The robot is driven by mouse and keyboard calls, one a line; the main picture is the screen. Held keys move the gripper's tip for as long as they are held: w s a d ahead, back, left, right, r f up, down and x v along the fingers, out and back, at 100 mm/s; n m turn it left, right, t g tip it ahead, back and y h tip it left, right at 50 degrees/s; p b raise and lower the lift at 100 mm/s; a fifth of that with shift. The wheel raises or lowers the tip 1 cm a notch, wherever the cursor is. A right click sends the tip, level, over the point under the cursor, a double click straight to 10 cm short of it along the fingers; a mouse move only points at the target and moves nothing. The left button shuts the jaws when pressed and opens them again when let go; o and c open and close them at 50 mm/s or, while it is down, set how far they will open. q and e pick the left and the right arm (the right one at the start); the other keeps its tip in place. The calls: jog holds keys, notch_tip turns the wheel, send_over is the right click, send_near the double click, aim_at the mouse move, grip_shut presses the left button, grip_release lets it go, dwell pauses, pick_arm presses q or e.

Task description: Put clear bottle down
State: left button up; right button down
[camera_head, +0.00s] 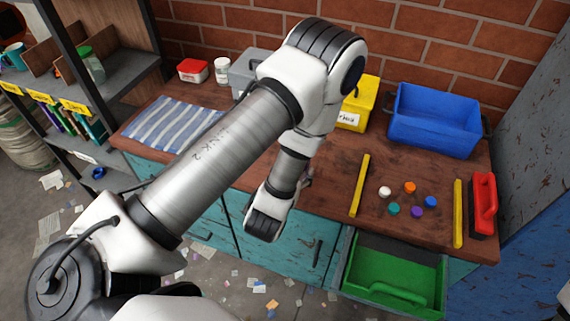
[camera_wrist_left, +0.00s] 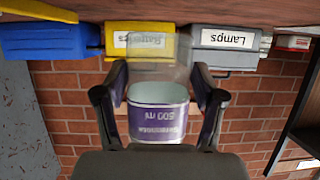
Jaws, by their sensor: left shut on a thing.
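In the head view my left arm hides the bottle and nearly all of the gripper, which is over the middle of the worktop (camera_head: 325,195). My right gripper is not in view.
A yellow bin (camera_head: 358,108), a blue bin (camera_head: 436,128) and a grey bin (camera_head: 238,68) stand along the back. Yellow bars (camera_head: 360,185) flank several coloured caps (camera_head: 410,187) at right. A striped cloth (camera_head: 172,124) lies left. A green drawer (camera_head: 378,275) is open in front.

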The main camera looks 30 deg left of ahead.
pick_arm(q)
jog(key=w+a, duration=0.1)
jog(key=a, duration=0.1)
jog(key=w+a+p, duration=0.1)
jog(key=w+a, duration=0.2)
jog(key=a, duration=0.1)
jog(key=shift+w+f+p, duration=0.2)
jog(key=shift+w+p, duration=0.15)
jog(key=shift+p, duration=0.05)
jog(key=shift+w+a+f, duration=0.2)
jog(key=shift+a+f, duration=0.05)
notch_tip(320, 180, down, 3)
jog(key=shift+d+p, duration=0.15)
jog(key=shift+p, duration=0.35)
jog(key=shift+w+f, duration=0.1)
jog(key=shift+f, duration=0.2)
jog(key=o, duration=0.9)
